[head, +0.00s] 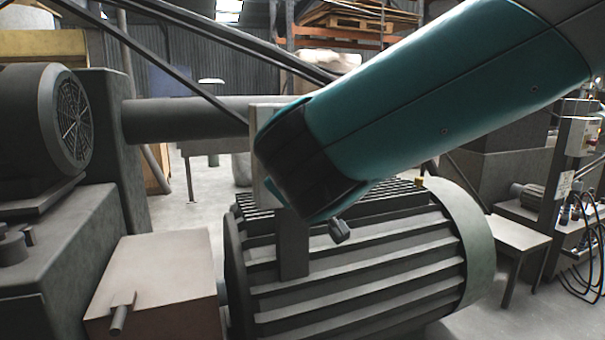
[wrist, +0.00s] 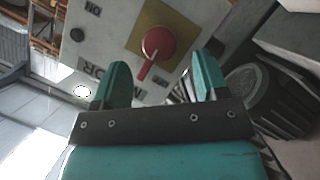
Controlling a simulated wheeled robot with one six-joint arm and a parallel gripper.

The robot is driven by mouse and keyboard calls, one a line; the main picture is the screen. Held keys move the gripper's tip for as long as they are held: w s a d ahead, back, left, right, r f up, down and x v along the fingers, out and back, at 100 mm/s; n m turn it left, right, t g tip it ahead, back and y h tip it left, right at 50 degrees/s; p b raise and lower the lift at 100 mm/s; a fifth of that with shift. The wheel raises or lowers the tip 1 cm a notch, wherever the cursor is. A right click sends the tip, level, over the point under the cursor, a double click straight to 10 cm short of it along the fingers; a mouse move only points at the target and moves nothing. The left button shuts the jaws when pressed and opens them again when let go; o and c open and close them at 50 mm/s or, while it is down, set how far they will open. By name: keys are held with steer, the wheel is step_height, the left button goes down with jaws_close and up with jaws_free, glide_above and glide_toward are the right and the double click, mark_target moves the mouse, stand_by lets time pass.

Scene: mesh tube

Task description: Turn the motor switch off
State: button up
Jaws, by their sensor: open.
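The motor switch (wrist: 158,42) is a red rotary knob on a yellow square plate (wrist: 183,27), fixed to a pale panel (wrist: 60,68). Its red handle points down and slightly left in the wrist view. An inverted "ON" label and part of a larger word show on the panel. My gripper (wrist: 161,78) is open and empty. Its two teal fingers point at the panel, one on either side of the handle's lower end in the picture; I cannot tell how near they are.
A large ribbed motor (head: 370,275) lies under my arm in the head view. A pale box (head: 160,285) and a fan-covered motor (head: 65,120) stand to the left. A small table (head: 505,235) stands at right. Open floor (head: 190,215) shows behind.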

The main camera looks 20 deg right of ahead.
steer(key=v, duration=1.1)
steer(key=shift+s, duration=0.25)
